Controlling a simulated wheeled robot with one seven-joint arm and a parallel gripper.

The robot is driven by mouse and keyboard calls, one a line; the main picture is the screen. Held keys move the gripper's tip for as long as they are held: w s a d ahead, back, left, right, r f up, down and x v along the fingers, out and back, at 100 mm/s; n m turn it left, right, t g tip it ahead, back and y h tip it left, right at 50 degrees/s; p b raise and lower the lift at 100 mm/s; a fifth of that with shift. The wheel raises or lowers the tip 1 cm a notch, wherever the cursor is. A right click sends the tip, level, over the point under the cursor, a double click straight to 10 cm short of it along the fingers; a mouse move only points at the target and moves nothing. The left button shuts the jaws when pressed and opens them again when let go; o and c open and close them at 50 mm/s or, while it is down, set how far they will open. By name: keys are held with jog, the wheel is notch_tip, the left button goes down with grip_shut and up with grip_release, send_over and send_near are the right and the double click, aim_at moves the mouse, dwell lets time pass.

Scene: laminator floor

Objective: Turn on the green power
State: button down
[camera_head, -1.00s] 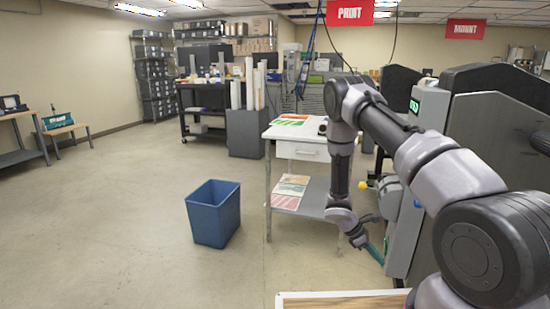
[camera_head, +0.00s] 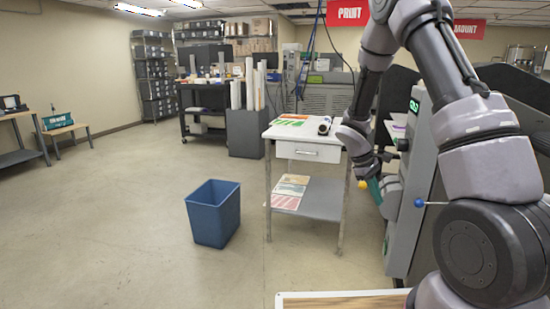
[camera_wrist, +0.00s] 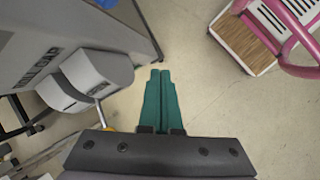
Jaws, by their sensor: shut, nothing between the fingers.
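The grey machine (camera_head: 410,235) stands at the right in the head view. A small green-lit panel (camera_head: 414,106) is on its upper front. I cannot clearly make out a separate green power switch. My gripper (camera_head: 376,191) is low beside the machine's front, below the green panel and pointing down. Its teal fingers (camera_wrist: 160,75) are closed together and empty in the wrist view, with floor beneath them. The machine (camera_wrist: 60,25) also shows at the left of the wrist view, with a rounded grey housing (camera_wrist: 97,76) beside my fingers.
A lever with a blue ball (camera_head: 419,203) and a yellow knob (camera_head: 362,184) are near my arm. A white-topped table (camera_head: 308,153) stands left of the machine. A blue bin (camera_head: 213,213) is on the floor, with open floor to its left.

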notch_tip(320, 180, up, 12)
jog(key=s+a+m+t+y, duration=0.2)
jog(key=s+m, duration=0.1)
jog(key=s+a+r+m+t+y, duration=0.2)
jog(key=s+a+r+m+t, duration=0.1)
jog(key=s+r, duration=0.6)
jog(key=s+a+r+m+t+y, duration=0.2)
jog(key=s+r+m, duration=0.3)
jog(key=s+r, duration=0.4)
notch_tip(320, 180, up, 3)
jog(key=shift+s+a+f+m+t+y, duration=0.1)
jog(key=shift+s+a+m+t+y, duration=0.25)
jog(key=shift+t+y, duration=0.3)
